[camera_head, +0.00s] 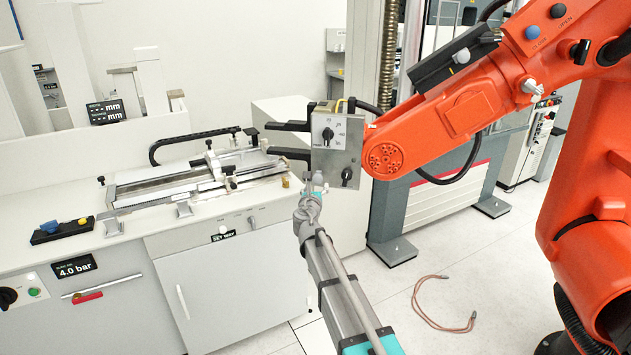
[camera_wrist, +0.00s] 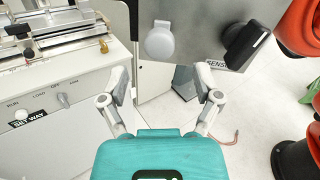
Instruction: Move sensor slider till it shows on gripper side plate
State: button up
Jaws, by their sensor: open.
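The metal gripper side plate (camera_head: 340,150) sits at the end of the orange arm, with a dial knob (camera_head: 328,134) and a lower black knob (camera_head: 347,174). In the wrist view the plate (camera_wrist: 205,20) fills the top, with a light grey rounded knob (camera_wrist: 159,42) and a black knob (camera_wrist: 245,42). A partly hidden label reading "SENS" (camera_wrist: 215,64) shows at its lower edge. I cannot tell which part is the sensor slider. My gripper (camera_head: 311,194) is just below the plate's lower left. In the wrist view my gripper (camera_wrist: 160,84) has its fingers apart, empty, below the grey knob.
The orange arm (camera_head: 470,110) stands right, its two black jaws (camera_head: 290,140) pointing left. A white bench (camera_head: 80,200) with a slide fixture (camera_head: 185,185) is at left. A cable (camera_head: 425,315) lies on the open floor at right.

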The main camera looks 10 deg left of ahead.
aim_at(317, 180)
jog(key=shift+w, duration=2.6)
grip_shut()
